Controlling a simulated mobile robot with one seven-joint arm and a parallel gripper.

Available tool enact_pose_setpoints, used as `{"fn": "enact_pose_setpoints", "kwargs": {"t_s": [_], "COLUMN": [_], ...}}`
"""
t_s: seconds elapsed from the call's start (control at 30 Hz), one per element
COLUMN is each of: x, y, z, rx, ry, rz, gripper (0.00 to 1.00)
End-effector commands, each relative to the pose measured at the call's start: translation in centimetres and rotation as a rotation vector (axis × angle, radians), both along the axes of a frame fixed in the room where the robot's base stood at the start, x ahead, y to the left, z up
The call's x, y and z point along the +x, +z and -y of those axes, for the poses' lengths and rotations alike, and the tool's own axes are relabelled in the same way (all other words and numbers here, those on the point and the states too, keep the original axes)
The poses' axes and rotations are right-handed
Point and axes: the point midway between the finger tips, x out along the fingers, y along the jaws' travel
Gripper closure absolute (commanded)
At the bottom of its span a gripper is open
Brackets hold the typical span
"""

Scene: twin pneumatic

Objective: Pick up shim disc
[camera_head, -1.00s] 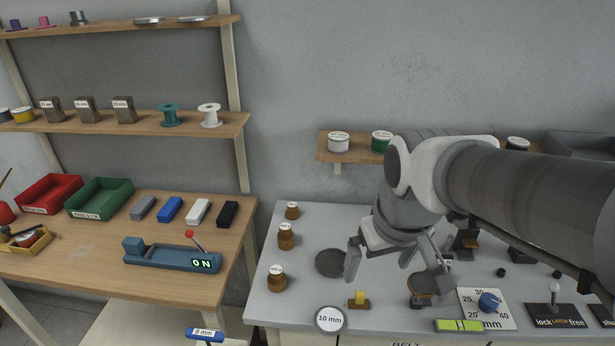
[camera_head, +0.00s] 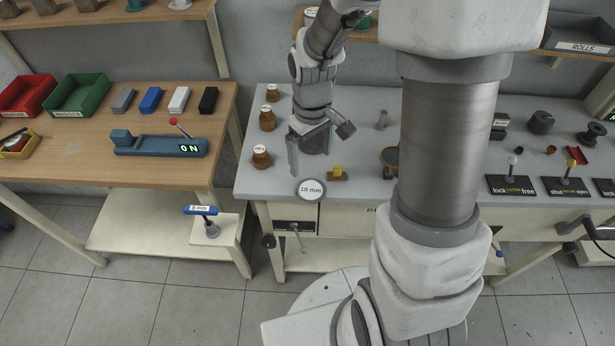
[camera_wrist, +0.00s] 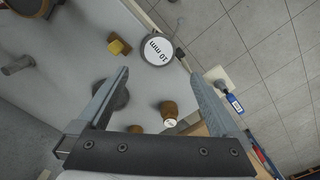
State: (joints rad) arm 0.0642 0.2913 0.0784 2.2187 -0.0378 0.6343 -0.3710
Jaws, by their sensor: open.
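My gripper (camera_head: 318,153) is open and empty above the left part of the grey bench. Its two fingers also show in the wrist view (camera_wrist: 160,74), spread wide. A flat dark grey round disc (camera_wrist: 122,97), which may be the shim disc, lies on the bench, partly covered by the left finger in the wrist view. In the head view my gripper hides most of it. A round white plate marked "10 mm" (camera_head: 310,190) is at the bench's front edge; it shows beyond the fingertips in the wrist view (camera_wrist: 158,49).
Several brown bottles (camera_head: 262,157) stand along the bench's left edge. A small yellow-topped block (camera_head: 337,174) sits right of the gripper. A wooden table (camera_head: 60,160) with bins and a blue "ON" device (camera_head: 160,146) is at left. My arm hides the bench's middle.

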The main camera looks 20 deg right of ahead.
Motion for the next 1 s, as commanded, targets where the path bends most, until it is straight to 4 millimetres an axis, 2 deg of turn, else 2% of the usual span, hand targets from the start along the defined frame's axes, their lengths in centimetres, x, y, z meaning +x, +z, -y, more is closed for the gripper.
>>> {"fn": "enact_pose_setpoints", "kwargs": {"t_s": [0.1, 0.3, 0.57, 0.9, 1.0], "x": [-0.1, 0.0, 0.1, 0.4, 0.4], "y": [-2.6, -5.6, -7.1, -11.0, -11.7], "z": [0.0, 0.0, 0.0, 0.2, 0.1], "rx": [0.0, 0.0, 0.0, 0.0, 0.0], "ry": [0.0, 0.001, 0.0, 0.0, 0.0], "rz": [-0.005, -0.002, 0.0, -0.001, 0.0], "gripper": [0.0, 0.0, 0.0, 0.0, 0.0]}}
